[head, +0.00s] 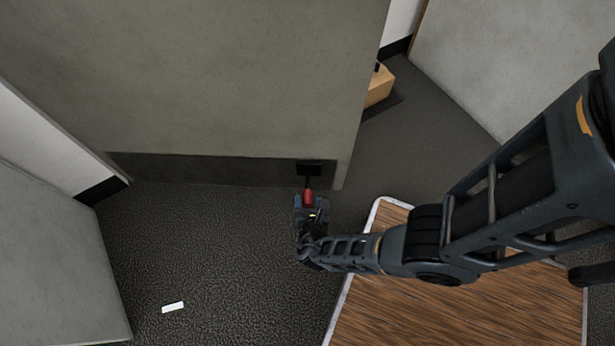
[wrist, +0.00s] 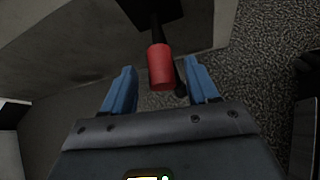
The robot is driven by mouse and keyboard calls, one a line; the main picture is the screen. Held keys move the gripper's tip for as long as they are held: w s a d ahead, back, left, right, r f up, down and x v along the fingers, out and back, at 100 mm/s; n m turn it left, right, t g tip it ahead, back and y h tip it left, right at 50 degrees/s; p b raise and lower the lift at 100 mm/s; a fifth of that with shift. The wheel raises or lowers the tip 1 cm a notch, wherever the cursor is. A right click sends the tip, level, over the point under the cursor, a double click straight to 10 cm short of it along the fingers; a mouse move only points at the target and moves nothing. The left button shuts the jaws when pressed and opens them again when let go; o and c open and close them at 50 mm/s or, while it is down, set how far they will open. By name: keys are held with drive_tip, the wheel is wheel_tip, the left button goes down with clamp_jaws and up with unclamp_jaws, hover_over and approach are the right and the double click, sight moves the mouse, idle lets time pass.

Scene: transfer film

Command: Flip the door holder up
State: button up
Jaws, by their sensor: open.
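The door holder (head: 309,168) is a black bracket low on the grey door (head: 220,80), near its bottom right corner. Its red tip (head: 308,196) points down toward the floor. In the wrist view the black bracket (wrist: 152,12) is at the top and the red tip (wrist: 160,68) hangs from it. My gripper (head: 308,208) is open at the red tip. In the wrist view its two blue fingers (wrist: 161,82) stand on either side of the red tip, with gaps at both sides. Whether the tip lies fully between the fingers in depth is hard to tell.
A wood-topped surface (head: 450,310) with a pale edge lies below my arm at the lower right. A small white block (head: 173,307) lies on the dark carpet. A tan box (head: 379,86) stands behind the door's right edge.

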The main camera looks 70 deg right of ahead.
drive_tip(key=shift+p+v, duration=0.5)
drive_tip(key=shift+v, duration=1.4)
